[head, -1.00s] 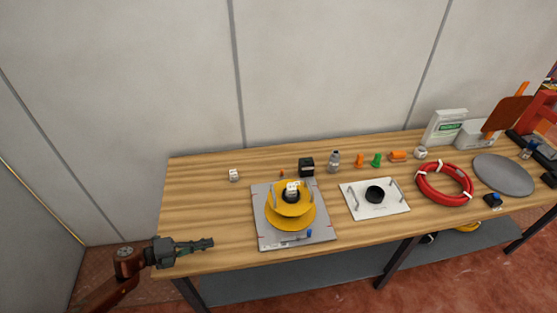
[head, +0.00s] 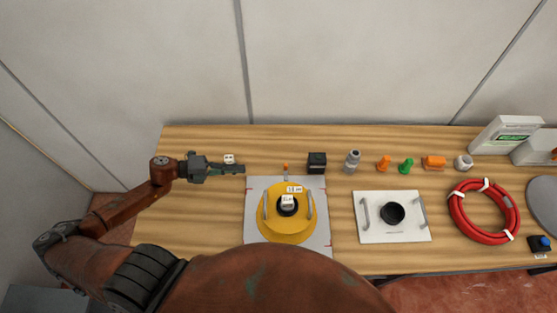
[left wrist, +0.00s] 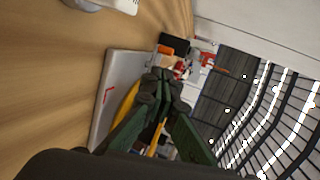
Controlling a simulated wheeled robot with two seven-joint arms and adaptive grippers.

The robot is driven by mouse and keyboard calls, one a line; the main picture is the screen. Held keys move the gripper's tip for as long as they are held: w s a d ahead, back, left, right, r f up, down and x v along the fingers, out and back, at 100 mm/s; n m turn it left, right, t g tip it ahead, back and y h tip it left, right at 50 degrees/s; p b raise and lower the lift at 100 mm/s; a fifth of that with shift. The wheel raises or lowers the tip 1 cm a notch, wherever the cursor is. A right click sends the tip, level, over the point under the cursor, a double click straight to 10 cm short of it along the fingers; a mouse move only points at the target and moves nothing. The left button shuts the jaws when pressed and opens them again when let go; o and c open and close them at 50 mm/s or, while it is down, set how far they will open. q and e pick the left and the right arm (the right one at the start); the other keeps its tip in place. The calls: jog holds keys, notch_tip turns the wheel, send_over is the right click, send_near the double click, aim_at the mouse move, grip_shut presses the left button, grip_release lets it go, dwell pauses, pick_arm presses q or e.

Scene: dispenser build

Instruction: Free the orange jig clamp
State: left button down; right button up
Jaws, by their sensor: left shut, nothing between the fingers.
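The orange jig clamp (head: 285,168) is a small upright orange piece at the back edge of the grey jig plate (head: 321,218). A yellow round part (head: 284,228) with two handles and a dark centre sits on the plate. My left gripper (head: 243,169) is shut and empty, left of the clamp and apart from it, pointing right. In the left wrist view, the closed fingers (left wrist: 158,85) hide part of the plate (left wrist: 115,85) and the yellow part. My right gripper is not in view.
A small white block (head: 229,158) lies just behind my left gripper. A black block (head: 317,163) and a grey bottle (head: 352,162) stand right of the clamp. A white plate (head: 410,233) and a red hose coil (head: 458,222) are farther right. The table's left part is mostly clear.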

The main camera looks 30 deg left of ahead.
aim_at(286, 179)
pick_arm(q)
jog(key=shift+s, duration=0.1)
jog(key=shift+w+d+f, duration=0.1)
jog(key=shift+w+d, duration=0.25)
jog(key=x, duration=0.7)
jog(key=r+x, duration=0.1)
jog(key=x, duration=0.3)
jog(key=shift+w+d+f, duration=0.1)
jog(key=shift+w+d, duration=0.2)
jog(key=shift+d, duration=0.05)
jog(key=shift+w+d, duration=0.35)
jog(key=shift+d, duration=0.15)
jog(key=shift+f+b, duration=0.1)
jog(key=shift+b, duration=0.2)
jog(key=shift+w+m+g+b, duration=0.2)
jog(key=shift+m+g+b, duration=0.2)
jog(key=shift+b, duration=0.1)
jog(key=shift+h, duration=0.4)
